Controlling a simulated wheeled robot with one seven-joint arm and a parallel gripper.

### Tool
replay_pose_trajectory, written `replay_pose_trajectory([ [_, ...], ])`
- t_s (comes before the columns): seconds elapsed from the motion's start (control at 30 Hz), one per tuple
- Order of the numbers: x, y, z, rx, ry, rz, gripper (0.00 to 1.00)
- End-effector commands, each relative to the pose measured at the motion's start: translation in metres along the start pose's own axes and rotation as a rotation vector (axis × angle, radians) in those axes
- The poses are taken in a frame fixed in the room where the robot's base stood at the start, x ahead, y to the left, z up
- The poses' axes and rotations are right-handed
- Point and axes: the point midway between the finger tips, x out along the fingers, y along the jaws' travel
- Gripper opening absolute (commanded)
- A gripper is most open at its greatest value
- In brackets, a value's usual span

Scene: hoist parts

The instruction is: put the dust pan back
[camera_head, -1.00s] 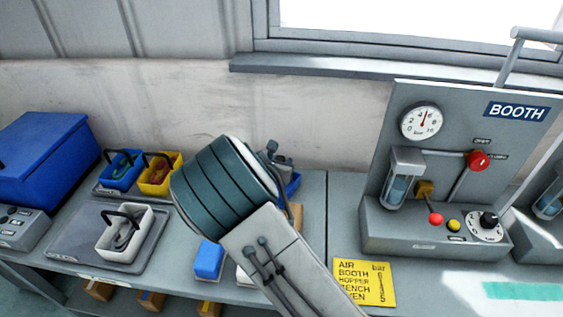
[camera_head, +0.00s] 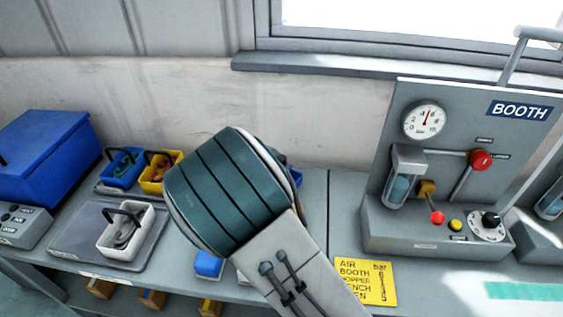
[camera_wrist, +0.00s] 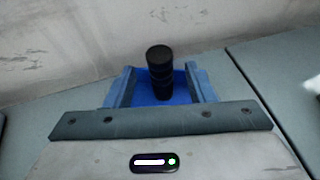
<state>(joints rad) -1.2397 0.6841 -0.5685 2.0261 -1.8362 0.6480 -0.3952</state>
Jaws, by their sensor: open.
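The wrist view shows a blue thing (camera_wrist: 175,97), which looks like the dust pan, with a dark ribbed upright handle (camera_wrist: 159,62). It sits on the grey bench close to the wall. My gripper (camera_wrist: 160,74) is open, with one finger on each side of the handle. I cannot tell whether the fingers touch it. In the head view my arm covers the gripper and nearly all of this blue thing; only a small blue edge shows right of my wrist.
Left on the bench are a blue chest (camera_head: 45,155), blue and yellow bins (camera_head: 122,167), and a white bin (camera_head: 126,232) on a grey tray. A blue block (camera_head: 208,265) lies near the front edge. A bench seam (camera_wrist: 262,95) runs nearby.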

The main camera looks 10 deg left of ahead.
Motion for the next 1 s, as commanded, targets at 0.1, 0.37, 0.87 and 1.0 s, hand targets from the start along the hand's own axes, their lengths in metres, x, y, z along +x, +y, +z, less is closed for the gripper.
replay_pose_trajectory([
  [0.1, -0.026, 0.001, 0.0, 0.002, 0.002, 0.003, 0.5],
  [0.37, -0.057, 0.0, 0.0, 0.001, 0.001, 0.0, 0.5],
  [0.87, -0.05, -0.063, 0.019, 0.26, 0.065, -0.16, 0.5],
  [1.0, -0.05, -0.129, 0.03, 0.556, 0.124, -0.336, 0.5],
])
